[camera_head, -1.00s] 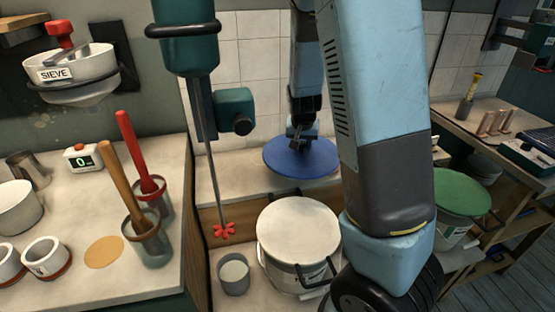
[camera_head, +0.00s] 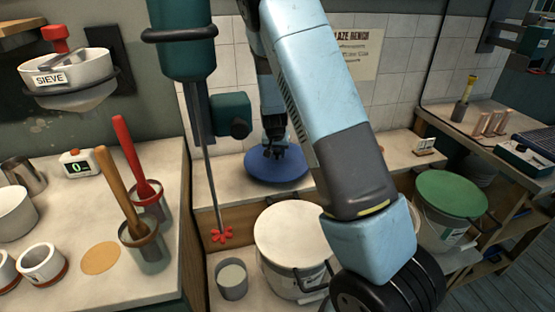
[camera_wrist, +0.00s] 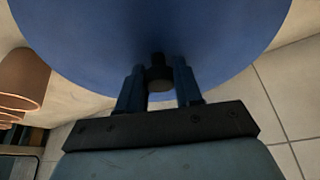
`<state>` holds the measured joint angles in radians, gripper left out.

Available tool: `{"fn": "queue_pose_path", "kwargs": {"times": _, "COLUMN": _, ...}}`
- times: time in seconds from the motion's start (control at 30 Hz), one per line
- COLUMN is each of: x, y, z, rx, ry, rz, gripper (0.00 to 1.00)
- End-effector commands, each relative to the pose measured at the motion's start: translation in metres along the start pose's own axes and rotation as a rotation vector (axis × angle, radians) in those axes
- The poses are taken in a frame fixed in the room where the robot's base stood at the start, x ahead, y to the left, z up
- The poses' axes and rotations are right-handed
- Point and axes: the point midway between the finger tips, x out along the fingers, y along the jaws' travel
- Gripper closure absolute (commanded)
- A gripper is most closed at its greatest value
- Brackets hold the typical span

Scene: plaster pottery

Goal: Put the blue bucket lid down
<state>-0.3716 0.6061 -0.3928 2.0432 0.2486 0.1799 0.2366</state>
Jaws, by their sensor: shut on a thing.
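The blue bucket lid (camera_head: 270,172) is a flat round disc at the back shelf, in the middle of the head view. My gripper (camera_head: 274,153) is at the lid's top and shut on its small dark knob. In the wrist view the lid (camera_wrist: 100,55) fills the upper part, and my gripper's fingers (camera_wrist: 159,85) stand on either side of the knob. The lid looks level and low over the pale shelf (camera_head: 215,195). I cannot tell whether it touches the shelf.
A bucket with a white top (camera_head: 290,235) stands in front of the shelf, and a bucket with a green lid (camera_head: 450,193) to the right. A mixer rod with a red paddle (camera_head: 221,236) hangs left of the lid. The shelf right of the lid holds a small card (camera_head: 424,146).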

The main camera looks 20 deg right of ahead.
Motion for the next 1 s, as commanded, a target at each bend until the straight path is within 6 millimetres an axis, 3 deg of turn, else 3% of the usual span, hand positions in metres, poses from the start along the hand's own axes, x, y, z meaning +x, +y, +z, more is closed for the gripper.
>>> {"fn": "queue_pose_path", "kwargs": {"times": 0.3, "x": 0.032, "y": -0.002, "z": 0.01, "rx": 0.002, "ry": -0.003, "rz": 0.001, "gripper": 1.0}}
{"fn": "queue_pose_path", "kwargs": {"times": 0.67, "x": 0.036, "y": -0.002, "z": 0.011, "rx": 0.001, "ry": 0.0, "rz": 0.0, "gripper": 1.0}}
{"fn": "queue_pose_path", "kwargs": {"times": 0.7, "x": 0.036, "y": -0.002, "z": 0.011, "rx": 0.001, "ry": 0.0, "rz": 0.0, "gripper": 0.62}}
{"fn": "queue_pose_path", "kwargs": {"times": 0.93, "x": 0.036, "y": -0.002, "z": 0.011, "rx": 0.001, "ry": -0.001, "rz": 0.0, "gripper": 0.4}}
{"fn": "queue_pose_path", "kwargs": {"times": 1.0, "x": 0.036, "y": -0.002, "z": 0.011, "rx": 0.002, "ry": -0.001, "rz": 0.001, "gripper": 0.4}}
